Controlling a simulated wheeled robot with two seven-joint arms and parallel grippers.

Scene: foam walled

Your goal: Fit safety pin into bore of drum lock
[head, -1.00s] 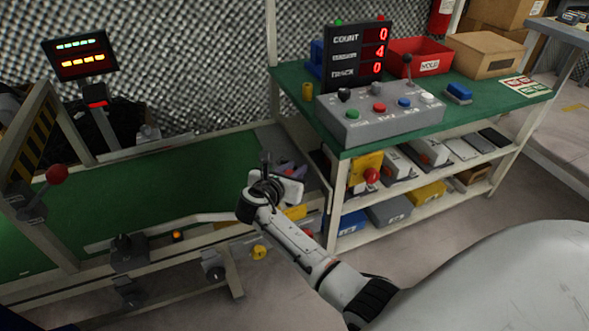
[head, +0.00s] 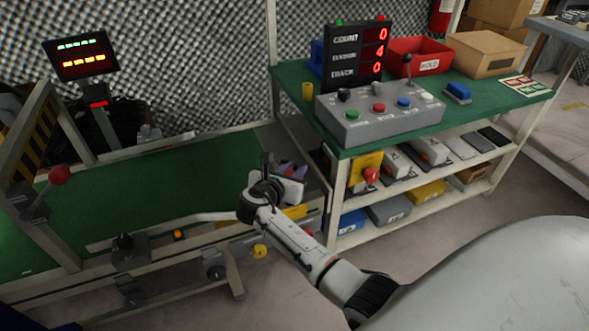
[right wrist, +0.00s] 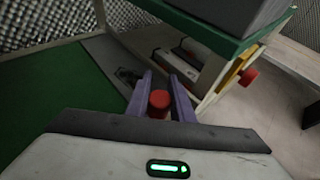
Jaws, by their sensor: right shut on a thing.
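My right gripper (head: 287,171) is over the right end of the green conveyor, its purple fingers partly hidden by my wrist. In the right wrist view the gripper (right wrist: 161,98) is shut on a red round-headed piece (right wrist: 159,101), which looks like the safety pin. Its lower part is hidden. A small dark fixture (right wrist: 128,76) lies beyond the left finger at the conveyor's end; I cannot tell whether it is the drum lock or whether it has a bore. My left gripper is not in view.
A green-topped bench (head: 474,110) with a grey control box (head: 370,122) stands right of the conveyor (head: 150,180). A yellow plate with a red knob (head: 371,175) sits at its shelf front. Shelves below hold several boxes. A red-knobbed lever (head: 58,175) is at the left.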

